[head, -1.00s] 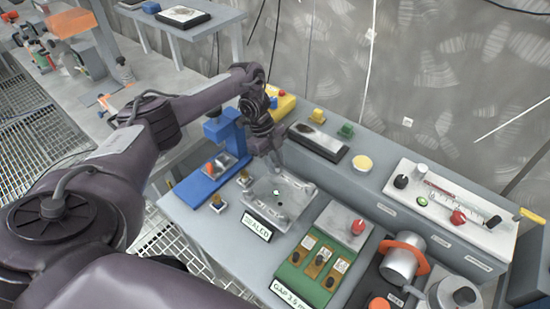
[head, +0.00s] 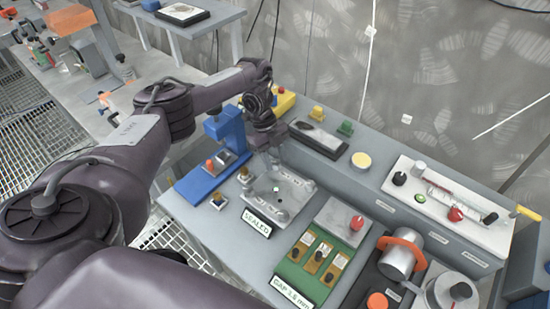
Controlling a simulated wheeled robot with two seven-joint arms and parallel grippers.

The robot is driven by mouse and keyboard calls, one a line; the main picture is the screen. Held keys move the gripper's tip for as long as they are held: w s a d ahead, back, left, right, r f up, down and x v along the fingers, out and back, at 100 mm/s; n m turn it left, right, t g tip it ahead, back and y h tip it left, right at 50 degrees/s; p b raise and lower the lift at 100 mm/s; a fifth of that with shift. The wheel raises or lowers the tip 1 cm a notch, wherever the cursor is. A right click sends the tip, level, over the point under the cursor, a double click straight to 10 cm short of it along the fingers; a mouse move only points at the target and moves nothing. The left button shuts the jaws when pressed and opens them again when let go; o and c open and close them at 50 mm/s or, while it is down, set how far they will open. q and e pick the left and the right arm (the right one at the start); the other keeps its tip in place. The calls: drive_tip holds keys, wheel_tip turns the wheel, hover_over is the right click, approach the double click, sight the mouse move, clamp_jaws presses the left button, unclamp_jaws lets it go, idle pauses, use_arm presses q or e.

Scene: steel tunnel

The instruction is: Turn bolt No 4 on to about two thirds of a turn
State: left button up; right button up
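A light grey metal plate (head: 296,190) lies on the bench, with a small bright spot near its middle and small dark bolt-like spots around it. A sign (head: 257,223) reading SEALED stands at its front edge. Bolt numbers are too small to read, so I cannot tell which one is No 4. My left gripper (head: 270,167) points down over the back left corner of the plate. Its fingers are small and blend with the plate, so I cannot tell whether they are open, or whether they touch a bolt. My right gripper is out of view.
A blue stand (head: 224,135) is left of the plate. A green gauge board (head: 307,263) and a grey box with a red knob (head: 357,223) are to the right. A raised shelf (head: 362,185) runs behind. Orange-ringed cylinder parts (head: 397,262) stand at front right.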

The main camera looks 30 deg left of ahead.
use_arm(q)
drive_tip(key=shift+o, duration=0.9)
drive_tip(key=v, duration=0.7)
drive_tip(key=shift+r+p, duration=0.35)
drive_tip(key=shift+p, duration=0.1)
drive_tip(key=shift+w+a, duration=0.1)
drive_tip(key=shift+a, duration=0.05)
